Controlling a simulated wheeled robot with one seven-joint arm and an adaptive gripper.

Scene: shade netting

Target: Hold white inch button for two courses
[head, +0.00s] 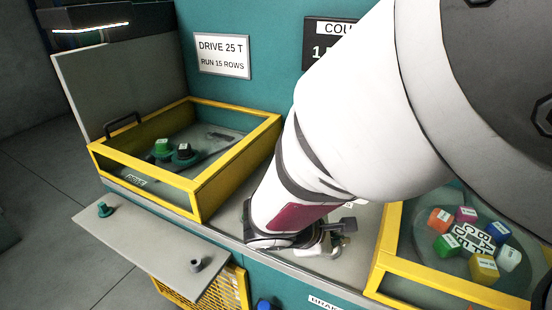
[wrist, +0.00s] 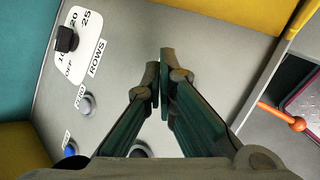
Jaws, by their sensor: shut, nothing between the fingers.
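In the wrist view my gripper (wrist: 160,70) is shut and empty above the grey control panel (wrist: 115,25). A pale round button (wrist: 87,105) sits on the panel left of the fingers, with a small label I cannot read surely. A blue button (wrist: 70,150) is at lower left. I cannot tell which pale button is the inch one. In the head view my arm covers most of the panel, and the fingertips are not clear.
A black dial (wrist: 66,39) marked ROWS is at upper left. An orange-knobbed lever (wrist: 295,123) is at right. Yellow-framed boxes flank the panel, left (head: 195,195) and right (head: 385,250). A sign (head: 222,56) reads DRIVE 25 T, RUN 15 ROWS. A counter display (head: 318,43) is partly hidden.

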